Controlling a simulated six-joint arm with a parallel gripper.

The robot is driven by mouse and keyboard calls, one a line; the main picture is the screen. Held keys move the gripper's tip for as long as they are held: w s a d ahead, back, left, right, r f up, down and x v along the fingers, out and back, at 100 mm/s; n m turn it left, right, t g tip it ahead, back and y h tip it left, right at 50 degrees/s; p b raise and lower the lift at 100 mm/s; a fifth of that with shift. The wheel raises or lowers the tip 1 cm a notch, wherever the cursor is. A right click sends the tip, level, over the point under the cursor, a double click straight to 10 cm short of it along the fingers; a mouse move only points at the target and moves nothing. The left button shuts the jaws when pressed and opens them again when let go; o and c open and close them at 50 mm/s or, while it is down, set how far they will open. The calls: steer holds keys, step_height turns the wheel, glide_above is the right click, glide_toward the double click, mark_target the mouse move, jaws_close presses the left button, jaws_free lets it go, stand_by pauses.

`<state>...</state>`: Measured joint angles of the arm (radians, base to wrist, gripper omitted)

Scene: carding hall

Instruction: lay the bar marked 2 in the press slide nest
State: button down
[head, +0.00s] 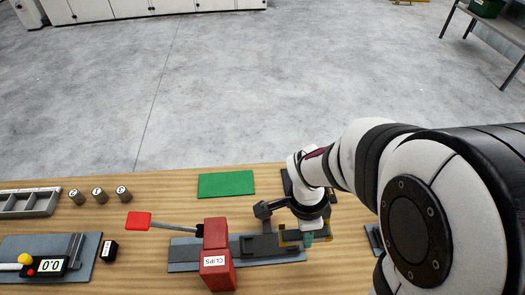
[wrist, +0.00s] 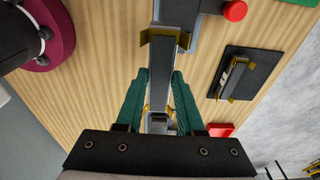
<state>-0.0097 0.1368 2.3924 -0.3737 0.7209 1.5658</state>
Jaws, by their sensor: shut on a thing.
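My gripper (head: 308,236) is low over the right end of the press, with its teal fingers pointing down. In the wrist view my gripper (wrist: 163,78) is shut on a narrow grey bar (wrist: 161,66) running lengthwise between the fingers. No number shows on the bar. Yellow guides (wrist: 151,38) of the press slide nest stand at the bar's far end, and more yellow shows near its close end. The bar appears lined up between them; I cannot tell whether it rests on the nest floor. In the head view the nest's yellow guides (head: 289,238) are partly hidden by my gripper.
A red CLIPS box (head: 217,272) stands in front of the press base (head: 184,254), near its red-paddled lever (head: 139,221). A black plate (wrist: 250,63) with yellow brackets lies beside the press. A green mat (head: 226,184) lies behind. Weights, a tray (head: 40,203) and a scale are left.

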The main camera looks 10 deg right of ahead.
glide_above(270, 244)
step_height(270, 244, down, 5)
steer(key=shift+s+r, duration=0.1)
step_height(270, 244, down, 3)
steer(key=shift+a+f, duration=0.15)
steer(key=shift+f, duration=0.35)
steer(key=shift+f, duration=0.15)
steer(key=c, duration=0.5)
jaws_free()
